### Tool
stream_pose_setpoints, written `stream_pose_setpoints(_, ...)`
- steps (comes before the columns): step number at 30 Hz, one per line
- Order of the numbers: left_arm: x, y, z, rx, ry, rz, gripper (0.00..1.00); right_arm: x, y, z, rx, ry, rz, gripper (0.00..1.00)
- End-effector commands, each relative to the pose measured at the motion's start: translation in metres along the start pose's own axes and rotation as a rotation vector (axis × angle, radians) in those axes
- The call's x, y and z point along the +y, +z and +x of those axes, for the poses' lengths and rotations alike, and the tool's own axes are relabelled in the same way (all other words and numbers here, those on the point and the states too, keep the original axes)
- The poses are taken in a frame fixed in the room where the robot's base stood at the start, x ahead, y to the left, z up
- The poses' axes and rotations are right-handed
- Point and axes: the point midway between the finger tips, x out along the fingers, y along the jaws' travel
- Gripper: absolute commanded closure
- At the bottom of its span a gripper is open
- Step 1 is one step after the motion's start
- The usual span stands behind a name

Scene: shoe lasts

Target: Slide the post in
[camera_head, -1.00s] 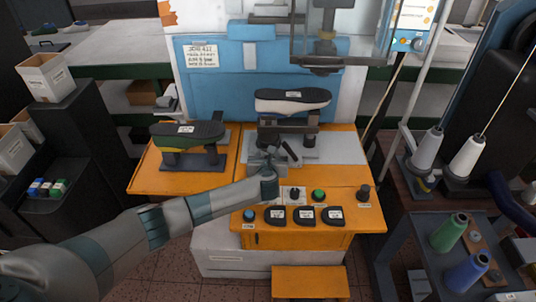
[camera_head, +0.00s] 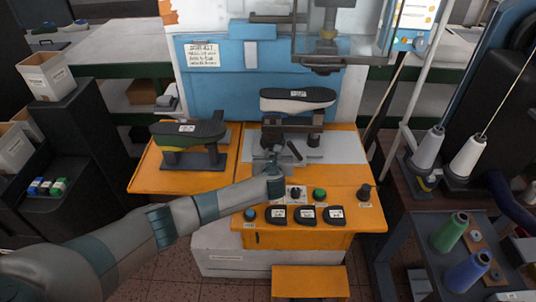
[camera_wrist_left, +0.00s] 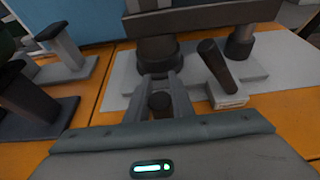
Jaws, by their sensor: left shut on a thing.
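A dark shoe with a white and navy side (camera_head: 297,101) rests sole up on a fixture with a left post (camera_head: 270,136) and a right post (camera_head: 314,125). My left gripper (camera_head: 267,160) is at the near side of the left post. In the left wrist view, my left gripper (camera_wrist_left: 160,92) is shut on a dark round knob (camera_wrist_left: 160,104), just in front of the left post's round foot (camera_wrist_left: 157,55). The fingers partly hide the knob. My right gripper is not in view.
A dark lever (camera_wrist_left: 218,65) stands tilted just right of the gripper. A second shoe (camera_head: 187,130) sits on a stand on the orange table's left (camera_head: 150,182). Buttons, including a green one (camera_head: 319,194), and several black pads lie in front. A press head (camera_head: 327,50) hangs above.

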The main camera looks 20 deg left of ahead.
Motion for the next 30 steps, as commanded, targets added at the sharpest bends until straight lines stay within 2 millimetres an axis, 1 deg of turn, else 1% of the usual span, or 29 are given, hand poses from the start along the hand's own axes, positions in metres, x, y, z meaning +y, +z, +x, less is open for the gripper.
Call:
stream_pose_setpoints(1,-0.015,0.0,-0.002,-0.001,-0.012,-0.004,1.0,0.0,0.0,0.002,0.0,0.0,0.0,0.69)
stream_pose_setpoints(5,-0.041,0.0,-0.002,0.0,-0.015,-0.005,1.0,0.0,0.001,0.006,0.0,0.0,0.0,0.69)
stream_pose_setpoints(8,-0.065,0.0,-0.003,-0.001,-0.017,-0.006,1.0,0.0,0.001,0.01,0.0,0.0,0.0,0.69)
stream_pose_setpoints(12,-0.099,-0.001,-0.003,-0.002,-0.017,-0.005,1.0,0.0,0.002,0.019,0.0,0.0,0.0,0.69)
stream_pose_setpoints(18,-0.139,-0.001,-0.002,-0.001,-0.014,-0.004,1.0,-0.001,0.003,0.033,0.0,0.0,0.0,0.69)
stream_pose_setpoints(21,-0.153,-0.001,-0.002,-0.001,-0.012,-0.003,1.0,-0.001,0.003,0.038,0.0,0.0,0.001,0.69)
stream_pose_setpoints(24,-0.162,0.0,-0.002,-0.001,-0.011,-0.003,1.0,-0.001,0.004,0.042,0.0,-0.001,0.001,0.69)
stream_pose_setpoints(30,-0.169,0.001,-0.003,-0.001,-0.01,-0.002,1.0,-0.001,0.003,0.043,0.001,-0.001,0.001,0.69)
